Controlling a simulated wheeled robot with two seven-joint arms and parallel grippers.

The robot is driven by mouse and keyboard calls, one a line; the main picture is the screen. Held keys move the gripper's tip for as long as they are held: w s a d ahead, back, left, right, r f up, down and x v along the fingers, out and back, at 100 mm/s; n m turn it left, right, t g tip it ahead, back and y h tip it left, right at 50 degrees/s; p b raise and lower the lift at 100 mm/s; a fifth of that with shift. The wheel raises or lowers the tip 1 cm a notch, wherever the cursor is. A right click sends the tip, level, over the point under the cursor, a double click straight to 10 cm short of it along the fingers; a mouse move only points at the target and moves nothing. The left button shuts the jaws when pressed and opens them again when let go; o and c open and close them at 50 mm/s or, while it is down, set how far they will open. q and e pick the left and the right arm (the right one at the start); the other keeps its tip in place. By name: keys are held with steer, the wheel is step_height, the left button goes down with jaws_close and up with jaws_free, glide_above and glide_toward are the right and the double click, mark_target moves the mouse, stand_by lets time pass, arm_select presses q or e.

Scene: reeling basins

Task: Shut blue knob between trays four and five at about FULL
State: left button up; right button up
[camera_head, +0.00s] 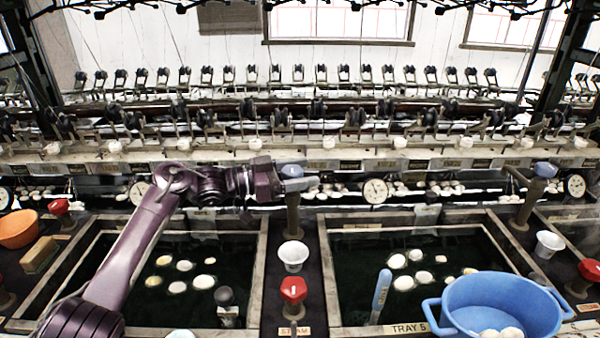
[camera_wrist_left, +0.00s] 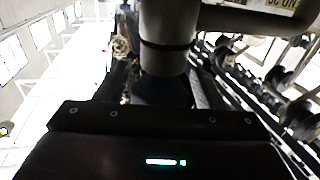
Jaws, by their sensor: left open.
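The blue knob (camera_head: 292,170) tops a grey post (camera_head: 292,215) at the back of the divider between tray four (camera_head: 262,262) and tray five (camera_head: 326,275). My left gripper (camera_head: 298,183) reaches in from the left and is open at the knob. Its grey fingers overlap the knob's lower part; I cannot tell whether they touch it. In the left wrist view a large grey cylindrical shape (camera_wrist_left: 165,40) stands close ahead of the dark gripper body. The knob's pointer and scale are not readable. My right gripper is not in view.
A red knob (camera_head: 293,289) marked STEAM and a white cup (camera_head: 293,256) share the divider. A blue basin (camera_head: 503,303) stands at the front right. Another blue knob (camera_head: 545,169) stands right of tray five. A dial (camera_head: 376,190) and reeling machinery lie behind.

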arm_select(q)
steer(key=shift+a, duration=0.1)
steer(key=shift+a+f, duration=0.1)
steer(key=shift+a, duration=0.25)
steer(key=b+v, duration=0.1)
steer(key=v, duration=0.6)
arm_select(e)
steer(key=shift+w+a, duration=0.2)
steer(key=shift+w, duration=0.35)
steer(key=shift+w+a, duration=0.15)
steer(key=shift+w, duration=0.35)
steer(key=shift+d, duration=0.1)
